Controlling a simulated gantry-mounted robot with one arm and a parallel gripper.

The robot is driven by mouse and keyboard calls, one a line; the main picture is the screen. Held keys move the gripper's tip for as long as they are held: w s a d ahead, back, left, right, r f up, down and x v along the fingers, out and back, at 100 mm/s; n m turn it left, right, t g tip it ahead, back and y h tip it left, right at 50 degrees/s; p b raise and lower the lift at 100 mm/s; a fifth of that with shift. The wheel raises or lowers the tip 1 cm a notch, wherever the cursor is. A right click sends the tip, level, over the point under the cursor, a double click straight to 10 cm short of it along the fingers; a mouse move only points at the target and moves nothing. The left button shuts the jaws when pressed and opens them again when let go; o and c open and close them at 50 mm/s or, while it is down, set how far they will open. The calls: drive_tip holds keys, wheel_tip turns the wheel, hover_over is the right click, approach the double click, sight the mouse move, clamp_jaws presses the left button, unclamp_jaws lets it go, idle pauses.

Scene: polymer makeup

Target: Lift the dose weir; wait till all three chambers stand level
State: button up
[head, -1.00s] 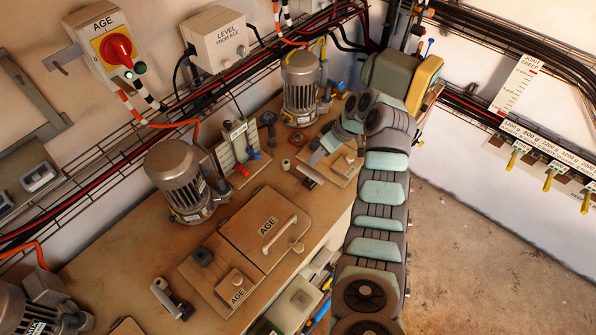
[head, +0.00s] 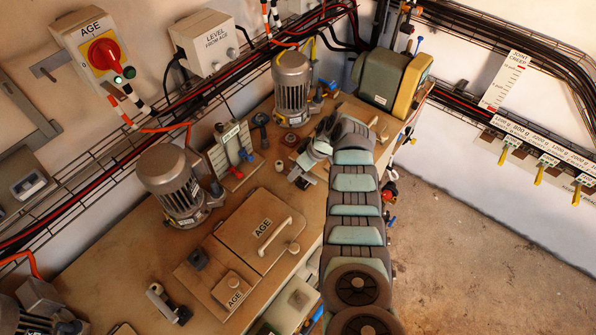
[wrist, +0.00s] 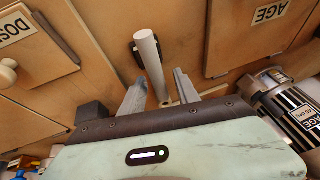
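A pale round post on a dark base, which looks like the dose weir's handle (wrist: 148,55), stands between the DOSE-labelled lid (wrist: 40,45) and the AGE-labelled panel (wrist: 235,50) in the wrist view. My gripper (wrist: 160,92) is open, with one finger on each side of the post's near end. I see no finger closed on it. In the head view my gripper (head: 306,160) is beside a small bar (head: 297,175), probably the same handle, partly hidden by the gripper. The AGE chamber lid (head: 250,240) is shut. No liquid level is visible in any chamber.
Motors (head: 165,185) and (head: 292,85) stand on the wooden bench. A small valve panel (head: 230,155) stands between them. A similar weir handle (head: 160,300) is at the front left. A LEVEL FROM AGE box (head: 207,42) and AGE switch (head: 102,52) are on the wall.

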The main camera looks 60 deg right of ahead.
drive_tip(key=shift+c, duration=0.4)
clamp_jaws()
idle(1.0)
